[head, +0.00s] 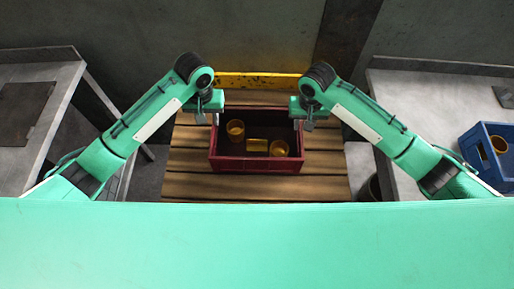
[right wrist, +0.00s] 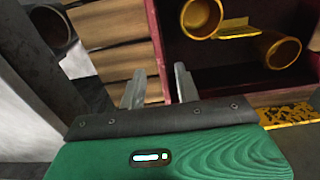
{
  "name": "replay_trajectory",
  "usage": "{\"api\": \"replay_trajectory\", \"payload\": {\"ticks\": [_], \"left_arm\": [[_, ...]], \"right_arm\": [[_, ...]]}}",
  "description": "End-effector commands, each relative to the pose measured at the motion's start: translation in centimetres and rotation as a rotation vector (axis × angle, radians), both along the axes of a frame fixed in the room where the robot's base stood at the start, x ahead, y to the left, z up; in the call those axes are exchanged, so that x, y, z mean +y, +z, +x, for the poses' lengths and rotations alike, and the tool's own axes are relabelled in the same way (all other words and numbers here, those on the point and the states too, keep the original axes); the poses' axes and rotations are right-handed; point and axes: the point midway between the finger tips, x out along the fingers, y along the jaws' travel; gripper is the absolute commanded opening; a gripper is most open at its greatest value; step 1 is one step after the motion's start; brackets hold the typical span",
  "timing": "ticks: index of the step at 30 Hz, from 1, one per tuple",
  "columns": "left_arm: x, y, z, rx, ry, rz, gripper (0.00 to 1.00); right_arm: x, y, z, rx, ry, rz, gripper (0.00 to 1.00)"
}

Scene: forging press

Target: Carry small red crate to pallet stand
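The small red crate (head: 255,165) sits on the wooden slatted top of the pallet stand (head: 185,160), with brass-coloured parts (head: 257,146) inside. My left gripper (head: 209,119) is at the crate's left end, its fingers apart, one near the wall's far corner. My right gripper (head: 303,125) is at the right end. In the right wrist view its two fingers (right wrist: 159,87) stand apart on either side of the crate wall (right wrist: 157,40), with a gap showing. The crate's underside is hidden.
A yellow bar (head: 258,81) runs behind the stand. A grey table (head: 55,75) stands at the left and another (head: 430,100) at the right. A blue crate (head: 480,160) with brass parts is on the right table. The slats in front of the red crate are bare.

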Motion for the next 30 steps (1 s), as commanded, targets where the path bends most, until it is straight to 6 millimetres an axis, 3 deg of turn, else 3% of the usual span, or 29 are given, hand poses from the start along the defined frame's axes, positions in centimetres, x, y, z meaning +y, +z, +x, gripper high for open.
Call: {"api": "replay_trajectory", "payload": {"ticks": [3,9,30], "left_arm": [[0.0,0.0,0.0,0.000,0.000,0.000,0.33],[0.0,0.0,0.0,0.000,0.000,0.000,0.33],[0.0,0.0,0.0,0.001,0.000,0.000,0.33]], "right_arm": [[0.0,1.7,0.0,0.001,0.000,0.001,0.33],[0.0,2.9,0.0,0.001,0.000,-0.001,0.33],[0.0,2.9,-0.1,0.002,0.000,0.000,0.33]]}}
